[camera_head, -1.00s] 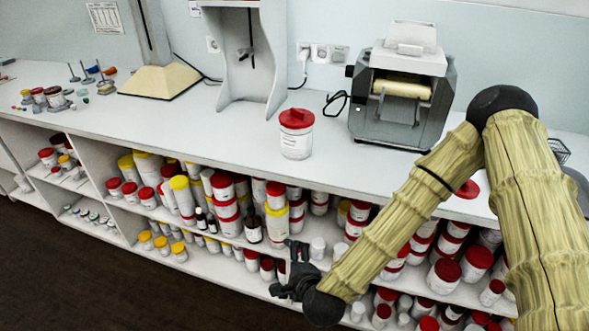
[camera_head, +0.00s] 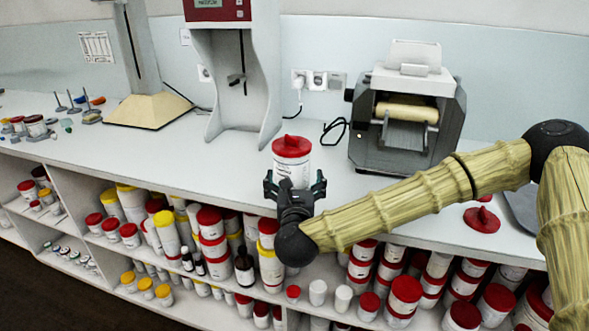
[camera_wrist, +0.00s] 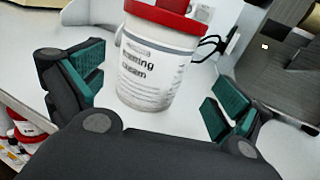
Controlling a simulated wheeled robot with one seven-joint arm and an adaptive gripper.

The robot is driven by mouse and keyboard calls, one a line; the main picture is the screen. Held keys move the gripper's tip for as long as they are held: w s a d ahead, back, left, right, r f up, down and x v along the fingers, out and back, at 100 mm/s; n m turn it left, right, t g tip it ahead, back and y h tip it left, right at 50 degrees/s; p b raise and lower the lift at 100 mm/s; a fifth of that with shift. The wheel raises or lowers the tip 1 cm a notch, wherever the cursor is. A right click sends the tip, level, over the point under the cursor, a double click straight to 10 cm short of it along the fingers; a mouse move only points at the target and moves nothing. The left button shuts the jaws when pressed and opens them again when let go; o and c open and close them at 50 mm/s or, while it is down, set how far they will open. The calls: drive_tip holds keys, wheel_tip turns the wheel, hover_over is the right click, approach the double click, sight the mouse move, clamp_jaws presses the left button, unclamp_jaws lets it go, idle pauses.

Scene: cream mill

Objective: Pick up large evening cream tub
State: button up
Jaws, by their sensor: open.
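The large evening cream tub (camera_head: 291,160) is a white cylinder with a red lid. It stands upright on the white counter near its front edge. My gripper (camera_head: 295,186) is at the tub's near side, with a finger to each side of it. In the wrist view the tub (camera_wrist: 157,68) stands between and beyond the open fingers (camera_wrist: 155,92), its printed label partly readable. Gaps show between both green finger pads and the tub. In the head view my gripper hides the tub's lower part.
The grey roller machine (camera_head: 408,115) stands behind right of the tub, and a tall grey stand (camera_head: 240,75) behind left. A loose red lid (camera_head: 482,219) lies on the counter (camera_head: 170,150) at right. Shelves below hold many tubs.

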sight(293, 175)
drive_tip(key=shift+w+a+f, duration=0.15)
drive_tip(key=shift+w+a, duration=0.1)
drive_tip(key=shift+w, duration=0.35)
drive_tip(key=shift+w+a+f, duration=0.15)
drive_tip(key=shift+w+a, duration=0.05)
drive_tip(key=shift+w, duration=0.4)
drive_tip(key=shift+w+d, duration=0.1)
drive_tip(key=shift+w, duration=0.15)
drive_tip(key=shift+w+d+r, duration=0.1)
drive_tip(key=shift+w, duration=0.05)
drive_tip(key=shift+w+p, duration=0.35)
drive_tip(key=shift+w+f+p, duration=0.2)
drive_tip(key=shift+w+p, duration=0.1)
drive_tip(key=shift+w, duration=1.55)
drive_tip(key=c, duration=0.8)
